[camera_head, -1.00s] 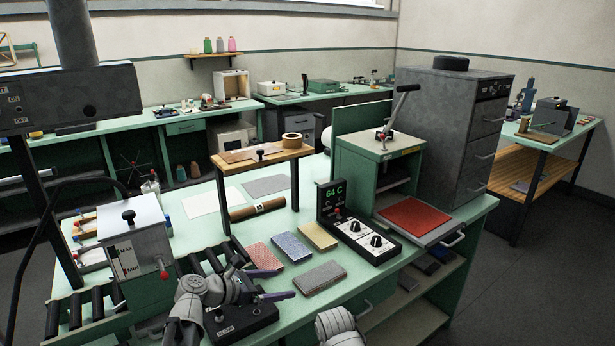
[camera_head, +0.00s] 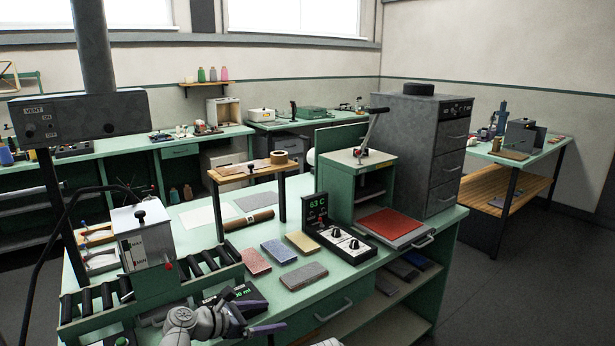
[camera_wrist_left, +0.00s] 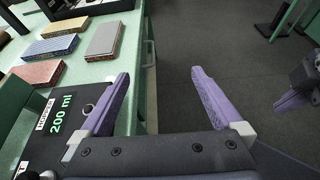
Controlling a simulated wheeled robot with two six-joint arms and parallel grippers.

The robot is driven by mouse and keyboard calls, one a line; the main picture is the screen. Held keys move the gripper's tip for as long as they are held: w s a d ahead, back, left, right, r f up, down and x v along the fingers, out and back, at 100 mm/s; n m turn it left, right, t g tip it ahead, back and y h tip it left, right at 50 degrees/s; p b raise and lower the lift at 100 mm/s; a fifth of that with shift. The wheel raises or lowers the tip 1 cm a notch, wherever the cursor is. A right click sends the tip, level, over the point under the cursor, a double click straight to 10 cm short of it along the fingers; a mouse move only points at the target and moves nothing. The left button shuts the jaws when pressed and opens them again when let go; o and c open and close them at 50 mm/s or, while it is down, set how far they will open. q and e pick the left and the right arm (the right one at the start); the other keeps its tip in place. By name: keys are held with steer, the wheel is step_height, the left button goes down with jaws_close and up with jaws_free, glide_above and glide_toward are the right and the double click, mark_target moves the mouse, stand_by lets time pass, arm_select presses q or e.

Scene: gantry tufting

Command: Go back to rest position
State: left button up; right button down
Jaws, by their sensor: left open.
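My left gripper (camera_head: 276,316) is at the bottom of the head view, by the front edge of the green bench (camera_head: 330,290). Its purple fingers are apart and nothing is between them. In the left wrist view the gap between the fingertips (camera_wrist_left: 160,76) lies over the bench edge and dark floor. The black hopper unit reading 200 ml (camera_wrist_left: 58,112) is beside the left finger. Part of my right gripper (camera_wrist_left: 300,88) shows at the right edge of the wrist view, cut off, with purple finger parts. In the head view only a sliver of my right arm shows at the bottom.
Red (camera_head: 254,262), blue (camera_head: 279,251), yellow (camera_head: 303,243) and grey (camera_head: 304,276) blocks lie on the bench. Floor is clear at right.

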arm_select(q)
steer(key=s+a+f+m+g+y, duration=0.3)
steer(key=s+f+m+y, duration=0.3)
steer(key=m, duration=0.6)
steer(key=s+a+f+m+g+y, duration=0.35)
steer(key=s+f+m, duration=0.35)
steer(key=m, duration=0.5)
steer(key=s+d+r+m+g+y+p, duration=0.1)
steer(key=s+d+r+m+p, duration=0.3)
steer(key=d, duration=0.6)
step_height(320, 180, up, 2)
steer(key=shift+s+d+r+m+y+p, duration=0.1)
steer(key=shift+s+d+m+y+p, duration=0.25)
steer(key=shift+s+y+p, duration=0.6)
steer(key=shift+g+p, duration=0.25)
steer(key=shift+p, duration=0.05)
